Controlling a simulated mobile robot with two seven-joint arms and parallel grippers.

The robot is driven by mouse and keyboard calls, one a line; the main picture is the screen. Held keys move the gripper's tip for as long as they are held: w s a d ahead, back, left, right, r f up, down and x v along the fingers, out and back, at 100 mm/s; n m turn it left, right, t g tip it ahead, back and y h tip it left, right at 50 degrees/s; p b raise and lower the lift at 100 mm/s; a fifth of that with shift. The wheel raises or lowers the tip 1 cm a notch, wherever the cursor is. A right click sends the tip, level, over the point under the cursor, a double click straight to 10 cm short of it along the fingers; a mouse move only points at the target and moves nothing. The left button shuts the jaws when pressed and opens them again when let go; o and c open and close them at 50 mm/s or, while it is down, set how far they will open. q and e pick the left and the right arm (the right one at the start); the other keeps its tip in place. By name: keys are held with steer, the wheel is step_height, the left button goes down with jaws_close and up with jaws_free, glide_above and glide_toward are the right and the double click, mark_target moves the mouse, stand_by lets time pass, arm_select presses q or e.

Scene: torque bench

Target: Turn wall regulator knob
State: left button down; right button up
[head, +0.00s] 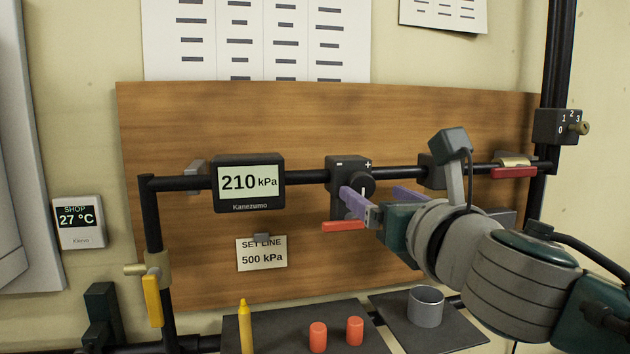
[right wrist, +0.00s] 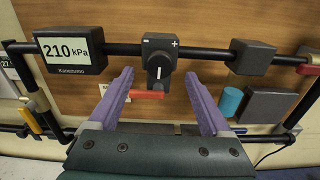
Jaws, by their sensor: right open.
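The regulator knob (head: 363,184) is a round black dial on a dark block with minus and plus marks, set in the black pipe on the wooden board. In the right wrist view the knob (right wrist: 159,66) has a white pointer line running up and down. My right gripper (head: 378,198) is open; its two purple fingers point toward the knob. In the right wrist view the fingers (right wrist: 158,85) stand left and right of the knob, apart from it. The gauge (head: 249,183) reads 210 kPa. A card (head: 262,254) reads SET LINE 500 kPa. My left gripper is not in view.
A red lever (head: 343,226) sits just below the knob. A yellow-handled valve (head: 153,300) is on the left pipe. A shelf mat holds a yellow marker (head: 245,326) and two orange cylinders (head: 318,336); a grey cup (head: 426,307) stands right. A dial box (head: 558,127) is far right.

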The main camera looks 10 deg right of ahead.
mark_target(363, 188)
steer(key=shift+w+a, duration=0.1)
steer(key=shift+w, duration=1.75)
jaws_close()
